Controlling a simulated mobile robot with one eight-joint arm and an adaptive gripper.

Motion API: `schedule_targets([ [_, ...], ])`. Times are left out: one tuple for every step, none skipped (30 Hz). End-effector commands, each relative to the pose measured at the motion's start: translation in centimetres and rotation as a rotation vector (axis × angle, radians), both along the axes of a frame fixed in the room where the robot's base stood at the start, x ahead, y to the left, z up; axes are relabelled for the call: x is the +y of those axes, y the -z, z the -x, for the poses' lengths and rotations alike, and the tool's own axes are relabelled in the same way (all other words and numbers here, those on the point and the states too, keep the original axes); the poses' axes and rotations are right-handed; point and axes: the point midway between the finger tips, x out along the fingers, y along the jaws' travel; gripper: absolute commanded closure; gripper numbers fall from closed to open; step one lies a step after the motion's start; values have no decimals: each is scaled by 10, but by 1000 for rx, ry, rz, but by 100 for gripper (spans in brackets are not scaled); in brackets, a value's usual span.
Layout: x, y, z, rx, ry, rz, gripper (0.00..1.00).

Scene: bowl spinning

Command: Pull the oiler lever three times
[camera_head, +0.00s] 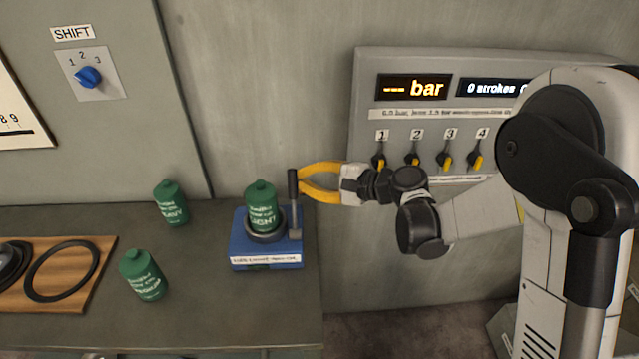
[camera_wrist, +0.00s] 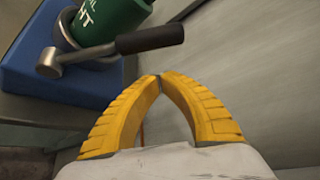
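The oiler is a blue base (camera_head: 268,251) with a green bottle labelled LIGHT (camera_head: 262,208) seated in its ring. Its lever (camera_head: 293,190) stands upright on the oiler's right side, with a dark grip on a metal arm. The lever's dark grip (camera_wrist: 150,38) also shows in the wrist view, just beyond my fingertips. My gripper (camera_head: 301,180) is at the right of the lever's upper part. In the wrist view its yellow fingertips (camera_wrist: 160,80) meet with nothing between them. I cannot tell whether they touch the lever.
Green bottles stand at the workbench's back (camera_head: 171,203) and front (camera_head: 143,275). A wooden board (camera_head: 75,290) with a black ring lies left. The wall panel (camera_head: 370,75) holds numbered valves and displays reading "--- bar" and "0 strokes". A SHIFT knob (camera_head: 88,77) is upper left.

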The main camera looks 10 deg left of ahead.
Motion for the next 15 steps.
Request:
schedule_targets([
  [0, -3, 8, 0, 0, 0, 100],
  [0, -5, 11, 0, 0, 0, 100],
  [0, -7, 14, 0, 0, 0, 100],
  [0, -9, 16, 0, 0, 0, 100],
  [1, -10, 18, 0, 0, 0, 100],
  [1, -11, 20, 0, 0, 0, 100],
  [1, -12, 21, 0, 0, 0, 100],
  [1, -12, 22, 0, 0, 0, 100],
  [1, -13, 23, 0, 0, 0, 100],
  [1, -13, 23, 0, 0, 0, 100],
  [1, -13, 23, 0, 0, 0, 100],
  [1, -13, 23, 0, 0, 0, 100],
  [1, -13, 23, 0, 0, 0, 100],
  [1, -13, 23, 0, 0, 0, 100],
  [1, -13, 23, 0, 0, 0, 100],
])
